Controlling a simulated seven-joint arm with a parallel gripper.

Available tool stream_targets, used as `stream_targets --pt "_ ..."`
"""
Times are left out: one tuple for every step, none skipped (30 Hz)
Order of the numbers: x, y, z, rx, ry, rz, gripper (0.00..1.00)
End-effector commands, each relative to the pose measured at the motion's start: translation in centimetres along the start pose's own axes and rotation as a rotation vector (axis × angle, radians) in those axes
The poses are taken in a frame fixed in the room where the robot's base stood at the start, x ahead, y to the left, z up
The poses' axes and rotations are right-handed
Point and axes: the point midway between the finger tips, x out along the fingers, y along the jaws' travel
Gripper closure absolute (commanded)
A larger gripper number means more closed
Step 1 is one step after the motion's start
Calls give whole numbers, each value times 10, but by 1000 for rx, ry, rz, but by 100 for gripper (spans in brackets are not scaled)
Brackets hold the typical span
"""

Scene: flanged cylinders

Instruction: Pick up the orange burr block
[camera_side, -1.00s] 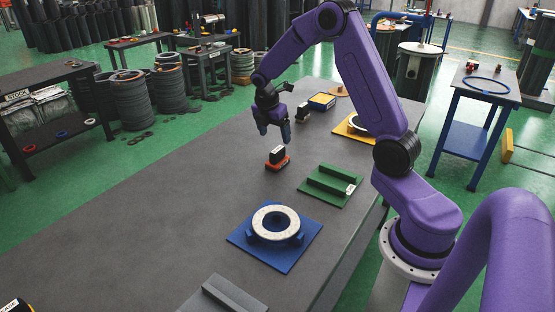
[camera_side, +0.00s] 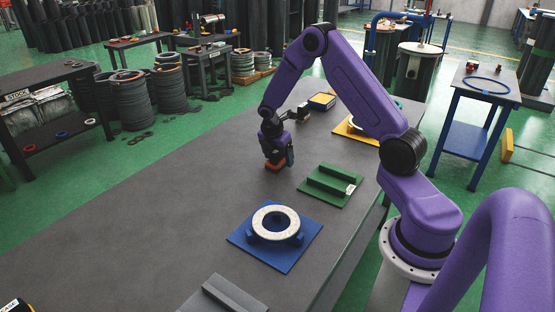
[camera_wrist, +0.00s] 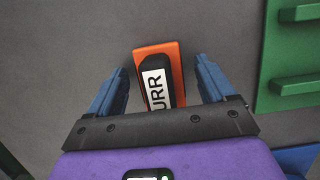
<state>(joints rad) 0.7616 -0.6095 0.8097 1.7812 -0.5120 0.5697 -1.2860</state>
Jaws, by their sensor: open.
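The orange burr block (camera_wrist: 173,52) lies on the grey table. It has an orange base and a black upper part with a white label (camera_wrist: 156,90) whose visible letters read "URR". In the side view only its orange base (camera_side: 275,167) shows below my gripper; the rest is hidden. My gripper (camera_side: 279,162) is lowered over the block. In the wrist view its two blue fingers (camera_wrist: 160,80) stand apart on either side of the black part, with a gap on each side. The gripper is open and holds nothing.
A green plate with raised bars (camera_side: 331,185) lies to the right of the block. A blue plate (camera_side: 290,257) with a white ring (camera_side: 276,222) is nearer the camera. A yellow plate (camera_side: 345,130) lies behind. The table to the left is clear.

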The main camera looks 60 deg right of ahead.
Motion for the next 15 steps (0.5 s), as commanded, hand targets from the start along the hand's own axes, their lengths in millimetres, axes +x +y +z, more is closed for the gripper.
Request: stream_targets --pt "0 0 0 0 0 1 17" --pt "0 0 0 0 0 1 17" --pt "0 0 0 0 0 1 17" --pt "0 0 0 0 0 1 17" --pt "0 0 0 0 0 1 24" --pt "0 0 0 0 0 1 37" --pt "0 0 0 0 0 1 46" --pt "0 0 0 0 0 1 56" --pt "0 0 0 0 0 1 69" --pt "0 0 0 0 0 1 79" --pt "0 0 0 0 0 1 82" --pt "-1 0 0 0 0 1 82" --pt "-1 0 0 0 0 1 82" --pt "-1 0 0 0 0 1 82" --pt "-1 0 0 0 0 1 82"
